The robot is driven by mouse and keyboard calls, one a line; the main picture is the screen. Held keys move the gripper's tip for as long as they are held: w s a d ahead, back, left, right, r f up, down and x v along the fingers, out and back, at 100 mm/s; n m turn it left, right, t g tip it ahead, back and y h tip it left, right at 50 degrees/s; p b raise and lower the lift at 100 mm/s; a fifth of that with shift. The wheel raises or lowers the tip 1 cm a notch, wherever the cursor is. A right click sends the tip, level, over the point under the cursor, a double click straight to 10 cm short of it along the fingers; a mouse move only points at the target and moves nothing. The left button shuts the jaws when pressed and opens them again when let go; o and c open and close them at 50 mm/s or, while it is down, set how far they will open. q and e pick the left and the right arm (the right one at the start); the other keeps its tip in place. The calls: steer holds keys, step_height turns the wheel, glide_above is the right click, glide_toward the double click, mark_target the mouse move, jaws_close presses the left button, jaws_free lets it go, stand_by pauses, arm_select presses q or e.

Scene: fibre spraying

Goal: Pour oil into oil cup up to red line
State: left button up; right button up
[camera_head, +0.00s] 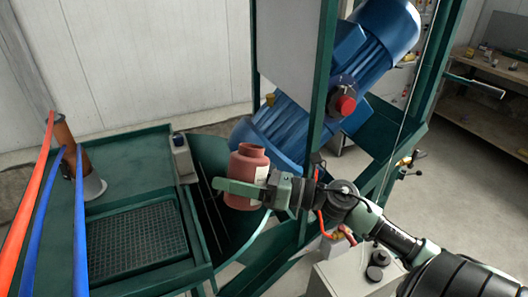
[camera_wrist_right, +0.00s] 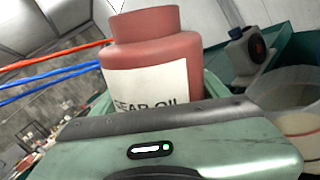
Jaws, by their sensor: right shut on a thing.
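A red-brown bottle (camera_head: 247,166) with a white label stands upright in the jaws of my right gripper (camera_head: 243,190). In the right wrist view the bottle (camera_wrist_right: 150,50) shows the label "GEAR OIL", partly hidden by the green gripper finger (camera_wrist_right: 180,145). The neck shows no clear cap, but I cannot tell whether it is open. The bottle is in front of the blue motor housing, apart from the green table. I cannot make out the oil cup or its red line for certain. My left gripper is not in view.
A blue motor (camera_head: 375,45) with a red knob (camera_head: 345,105) sits in a green frame (camera_head: 321,90) behind my right arm. A green table (camera_head: 120,150) with a black grate (camera_head: 137,240) is at left. Orange and blue hoses hang at the far left.

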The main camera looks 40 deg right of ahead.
steer(key=shift+w+d+r+m, duration=0.1)
steer(key=shift+d+r+m, duration=0.15)
steer(key=shift+r+m, duration=0.4)
steer(key=shift+w+d+r+m+t+p, duration=0.15)
steer(key=shift+r+m+t+p, duration=0.15)
steer(key=shift+r+m+p, duration=0.2)
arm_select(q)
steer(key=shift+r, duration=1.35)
arm_select(e)
steer(key=shift+f+m, duration=0.3)
steer(key=shift+m, duration=0.15)
arm_select(q)
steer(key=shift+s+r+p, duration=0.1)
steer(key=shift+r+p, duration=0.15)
steer(key=shift+p, duration=0.15)
arm_select(e)
steer(key=shift+f+m, duration=0.1)
steer(key=shift+m, duration=0.5)
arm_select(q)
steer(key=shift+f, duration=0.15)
arm_select(e)
steer(key=shift+f+m+t, duration=0.5)
steer(key=shift+f+m, duration=0.4)
steer(key=shift+m, duration=0.1)
